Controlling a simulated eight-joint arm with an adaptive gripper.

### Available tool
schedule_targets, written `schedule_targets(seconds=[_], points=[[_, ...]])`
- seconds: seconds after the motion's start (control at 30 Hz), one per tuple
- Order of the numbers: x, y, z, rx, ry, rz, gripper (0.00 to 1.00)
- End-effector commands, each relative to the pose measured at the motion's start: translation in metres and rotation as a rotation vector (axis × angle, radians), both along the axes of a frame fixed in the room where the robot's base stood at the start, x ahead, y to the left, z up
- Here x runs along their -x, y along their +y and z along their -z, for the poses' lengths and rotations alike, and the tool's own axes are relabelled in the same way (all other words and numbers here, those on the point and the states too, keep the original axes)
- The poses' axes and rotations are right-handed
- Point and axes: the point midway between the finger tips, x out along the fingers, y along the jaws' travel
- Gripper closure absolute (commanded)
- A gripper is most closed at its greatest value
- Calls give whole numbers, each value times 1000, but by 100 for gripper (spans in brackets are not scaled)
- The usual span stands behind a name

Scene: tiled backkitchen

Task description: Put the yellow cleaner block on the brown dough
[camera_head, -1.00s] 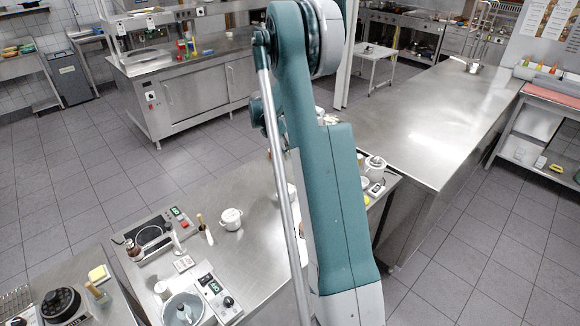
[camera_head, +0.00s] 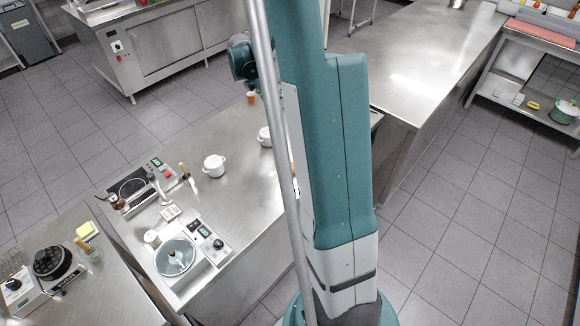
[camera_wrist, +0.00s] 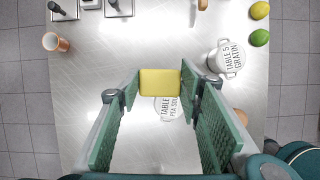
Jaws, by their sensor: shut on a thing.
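In the wrist view my gripper (camera_wrist: 160,86) is shut on the yellow cleaner block (camera_wrist: 160,81), which sits between its green finger ends. The block is above the steel counter and partly covers a white pot (camera_wrist: 168,108) with lettering below it. A small brown rounded thing (camera_wrist: 241,116) shows at the right finger, partly hidden; I cannot tell whether it is the brown dough. In the head view my arm hides the gripper and the held block.
Another lettered white pot (camera_wrist: 226,59) stands right of the gripper. A lemon (camera_wrist: 260,10) and a lime (camera_wrist: 259,37) lie near the right edge. An orange cup (camera_wrist: 55,41) stands at the left. The counter (camera_wrist: 100,65) between cup and gripper is clear.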

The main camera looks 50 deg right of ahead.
Motion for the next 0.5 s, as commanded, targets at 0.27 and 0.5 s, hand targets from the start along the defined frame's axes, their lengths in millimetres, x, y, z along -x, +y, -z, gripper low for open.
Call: schedule_targets(seconds=[0.27,0.5], points=[[50,28,-6,0,0,-12,77],[93,52,-9,0,1,-22,77]])
